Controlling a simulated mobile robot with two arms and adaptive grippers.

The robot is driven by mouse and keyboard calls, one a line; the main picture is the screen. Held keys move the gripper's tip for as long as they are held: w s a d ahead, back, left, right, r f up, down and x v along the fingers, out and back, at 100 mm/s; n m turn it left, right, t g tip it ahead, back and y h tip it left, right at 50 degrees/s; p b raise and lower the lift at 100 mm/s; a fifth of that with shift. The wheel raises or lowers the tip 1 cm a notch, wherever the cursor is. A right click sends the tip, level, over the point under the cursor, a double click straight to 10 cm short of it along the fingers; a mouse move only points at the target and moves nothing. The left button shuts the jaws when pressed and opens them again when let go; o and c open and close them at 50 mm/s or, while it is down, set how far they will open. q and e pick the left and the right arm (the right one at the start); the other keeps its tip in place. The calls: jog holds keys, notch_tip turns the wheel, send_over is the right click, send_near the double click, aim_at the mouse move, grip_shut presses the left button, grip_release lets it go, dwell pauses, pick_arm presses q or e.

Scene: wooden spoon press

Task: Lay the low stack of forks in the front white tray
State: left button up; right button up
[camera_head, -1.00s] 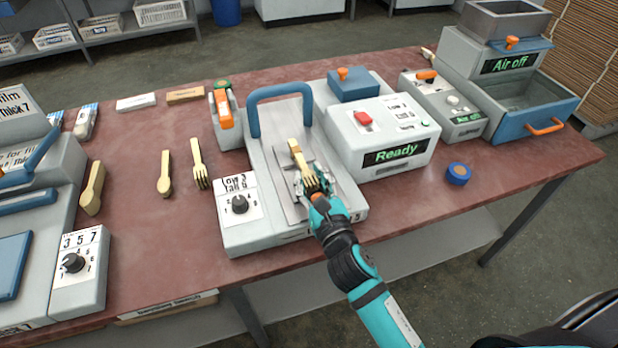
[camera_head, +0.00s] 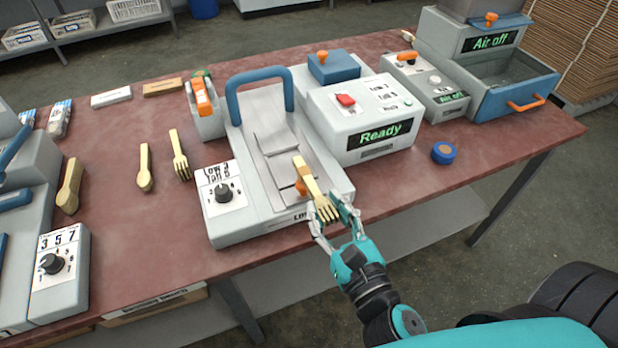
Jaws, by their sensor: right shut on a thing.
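My right gripper (camera_head: 326,207) is shut on a low stack of pale wooden forks (camera_head: 310,180). It holds the stack at the tined end, over the near end of the press with the blue handle (camera_head: 259,90). The tines point toward me and the handle end points away. How far the stack is above the press bed is hard to tell. My left gripper is not in view. I cannot make out a front white tray in this view.
A single fork (camera_head: 180,156), a spoon (camera_head: 145,168) and a thicker wooden stack (camera_head: 70,187) lie on the red table (camera_head: 150,245) to the left. The Ready box (camera_head: 360,115) stands right of the press. A blue roll (camera_head: 443,153) sits near the right front edge.

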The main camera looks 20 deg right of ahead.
jog(key=shift+s+d+f, duration=0.15)
jog(key=shift+d+f, duration=0.15)
jog(key=shift+d, duration=0.05)
jog(key=shift+s+a+r+b, duration=0.15)
jog(key=shift+a+r+b, duration=0.2)
jog(key=shift+a, duration=0.1)
dwell(0.4)
